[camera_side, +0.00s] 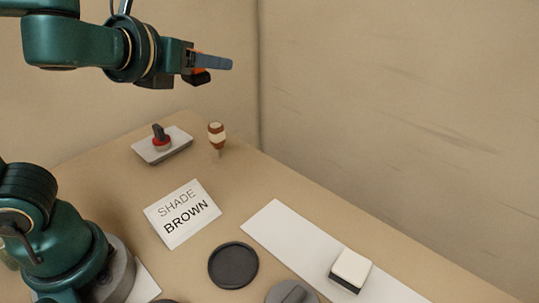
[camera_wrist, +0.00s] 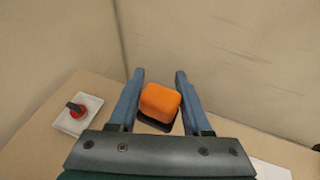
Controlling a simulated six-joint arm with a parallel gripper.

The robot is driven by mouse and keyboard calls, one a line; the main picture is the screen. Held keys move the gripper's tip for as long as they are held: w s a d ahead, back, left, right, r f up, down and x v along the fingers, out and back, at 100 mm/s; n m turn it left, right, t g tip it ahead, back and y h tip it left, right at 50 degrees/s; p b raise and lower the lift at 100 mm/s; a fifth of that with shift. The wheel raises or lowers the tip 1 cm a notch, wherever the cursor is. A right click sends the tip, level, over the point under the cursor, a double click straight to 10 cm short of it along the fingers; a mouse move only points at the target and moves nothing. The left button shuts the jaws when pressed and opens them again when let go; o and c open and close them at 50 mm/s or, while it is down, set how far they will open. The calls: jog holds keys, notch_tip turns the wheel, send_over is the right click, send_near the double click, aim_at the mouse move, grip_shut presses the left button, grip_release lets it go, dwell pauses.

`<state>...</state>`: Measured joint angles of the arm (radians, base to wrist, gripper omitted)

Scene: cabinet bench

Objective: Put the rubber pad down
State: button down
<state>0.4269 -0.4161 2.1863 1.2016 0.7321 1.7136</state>
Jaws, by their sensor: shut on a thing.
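The rubber pad appears to be the block with an orange top and a black base (camera_wrist: 160,103), seen between my fingers in the wrist view. It also shows partly in the side view (camera_side: 199,77), largely hidden by a finger. My gripper (camera_side: 222,63) is shut on it and holds it high above the bench, near the back left. In the wrist view my gripper (camera_wrist: 160,82) has a blue-grey finger on each side of the block. A similar block with a white top and dark base (camera_side: 351,268) sits on a white strip (camera_side: 285,233).
A red-collared rotary switch (camera_side: 161,140) on a light plate and a brown-and-cream handled tool (camera_side: 217,135) stand at the back. A "SHADE BROWN" card (camera_side: 183,213), a dark round dish (camera_side: 233,266) and a grey knobbed disc (camera_side: 291,293) are nearer. The strip's far end is bare.

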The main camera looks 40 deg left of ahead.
jog(key=s+f+n+g+y, duration=0.45)
jog(key=f+n+y, duration=0.25)
jog(key=f, duration=0.3)
jog(key=s+d+f+n+g+h, duration=0.3)
jog(key=s+f+n+g, duration=0.1)
jog(key=n+g, duration=0.65)
jog(key=s+d+f+n+g+h, duration=0.3)
jog(key=s+f+n+g, duration=0.15)
jog(key=n+g, duration=0.6)
jog(key=w+d+r+n+t+h, duration=0.1)
jog(key=w+d+n+t+h, duration=0.3)
jog(key=n+h, duration=0.55)
jog(key=w+d+r+n+t+h, duration=0.2)
jog(key=w+n+t+h, duration=0.3)
jog(key=n+h, duration=0.45)
jog(key=w+a+n+t+y, duration=0.1)
jog(key=w+a+n+t, duration=0.2)
jog(key=w+n+t, duration=0.45)
jog(key=t, duration=0.1)
send_over(306, 241)
notch_tip(306, 241, down, 6)
jog(key=shift+s+a+f, duration=0.1)
jog(key=shift+f, duration=2.15)
